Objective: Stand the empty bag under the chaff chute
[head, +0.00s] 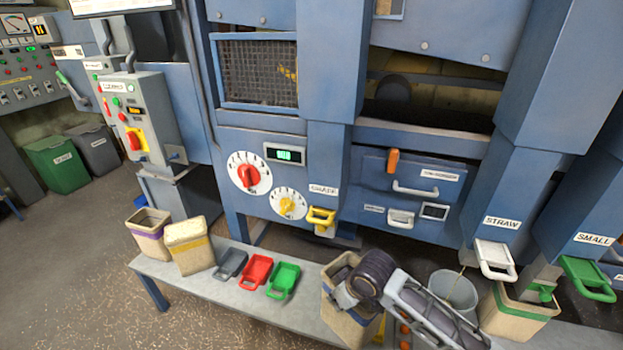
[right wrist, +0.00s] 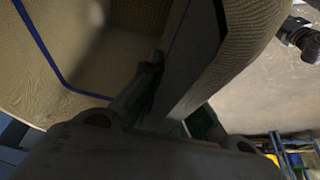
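The chaff chute, marked by its label (head: 323,189), ends in a yellow-handled gate (head: 320,216) low on the machine. An open-topped beige bag (head: 343,318) is at the bench, below and slightly right of that gate in the picture. My right gripper (head: 343,292) is at its rim. In the right wrist view the bag (right wrist: 112,50) shows a bare inside and a blue line. My right gripper (right wrist: 172,105) has one finger inside and one outside the bag wall, and looks shut on it. Where the bag's base rests is hidden. My left gripper is out of view.
A purple-banded bag (head: 150,236) and a yellow-banded bag (head: 191,247) stand on the grey bench (head: 222,300). Grey, red and green scoop-like pieces (head: 283,279) lie beside them. A grey bucket (head: 453,290) and a green-banded bag (head: 513,318) are at the right, near the straw gate (head: 495,258).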

